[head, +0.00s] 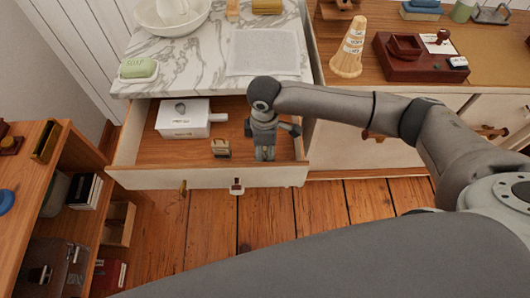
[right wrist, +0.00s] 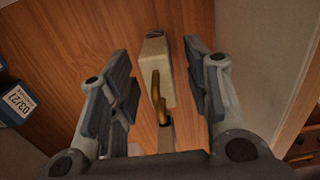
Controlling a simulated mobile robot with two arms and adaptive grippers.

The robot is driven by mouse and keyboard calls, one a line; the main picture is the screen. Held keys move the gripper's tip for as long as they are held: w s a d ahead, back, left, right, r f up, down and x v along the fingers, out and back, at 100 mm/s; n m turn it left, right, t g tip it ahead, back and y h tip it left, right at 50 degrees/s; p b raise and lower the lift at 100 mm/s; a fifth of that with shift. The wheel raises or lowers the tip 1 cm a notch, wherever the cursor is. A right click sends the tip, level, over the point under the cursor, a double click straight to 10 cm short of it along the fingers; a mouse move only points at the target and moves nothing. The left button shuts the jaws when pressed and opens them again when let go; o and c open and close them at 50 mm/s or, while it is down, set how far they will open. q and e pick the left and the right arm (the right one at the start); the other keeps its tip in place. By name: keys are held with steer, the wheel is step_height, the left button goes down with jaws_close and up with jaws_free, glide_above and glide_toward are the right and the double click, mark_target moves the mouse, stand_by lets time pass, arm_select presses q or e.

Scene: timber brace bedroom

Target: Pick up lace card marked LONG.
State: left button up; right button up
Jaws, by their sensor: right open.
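I see no lace card on which LONG can be read. My right gripper (head: 265,153) points down into the open drawer (head: 125,178), near its right end. In the right wrist view, its fingers (right wrist: 160,62) are apart. A pale cream block (right wrist: 154,58) with a curved brass piece (right wrist: 159,96) shows between them, and I cannot tell whether they touch it or what it is. In the head view, the gripper hides that spot. A small brown and cream item (head: 220,148) lies left of the gripper in the drawer. My left gripper is out of view.
A white box (head: 176,122) stands at the drawer's back left. The marble top (head: 195,65) above carries green soap (head: 138,69), a bowl (head: 172,22) and a cloth (head: 264,52). A dark item labelled 03/21 (right wrist: 18,98) shows at the wrist view's left. An open shelf (head: 35,175) stands left.

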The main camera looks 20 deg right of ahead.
steer(key=shift+s+f, duration=0.1)
steer(key=shift+f, duration=0.7)
steer(key=shift+d+f, duration=0.1)
steer(key=shift+f, duration=0.45)
steer(key=shift+c, duration=0.9)
steer(key=c, duration=0.5)
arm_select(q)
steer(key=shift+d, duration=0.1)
arm_select(e)
jaws_close()
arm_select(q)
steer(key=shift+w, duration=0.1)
arm_select(e)
steer(key=shift+r, duration=0.1)
